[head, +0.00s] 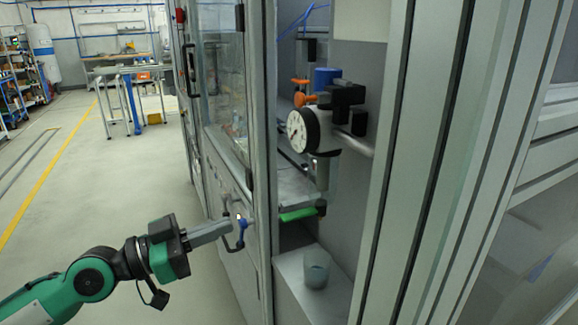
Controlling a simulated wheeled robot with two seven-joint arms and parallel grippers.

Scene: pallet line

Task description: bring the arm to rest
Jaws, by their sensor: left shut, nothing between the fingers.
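My left arm comes in from the lower left, green and black. My left gripper (226,227) is shut and empty, its grey fingers pointing right toward the cabinet front. The fingertips are close to a small blue and dark handle (241,227) on the cabinet door. I cannot tell whether they touch it. My right gripper is not in view.
A tall glazed cabinet (222,95) stands just beyond the gripper. To its right, an open bay holds a round dial gauge (303,131) and a cup (316,268) on a ledge. A workbench (128,70) stands far back.

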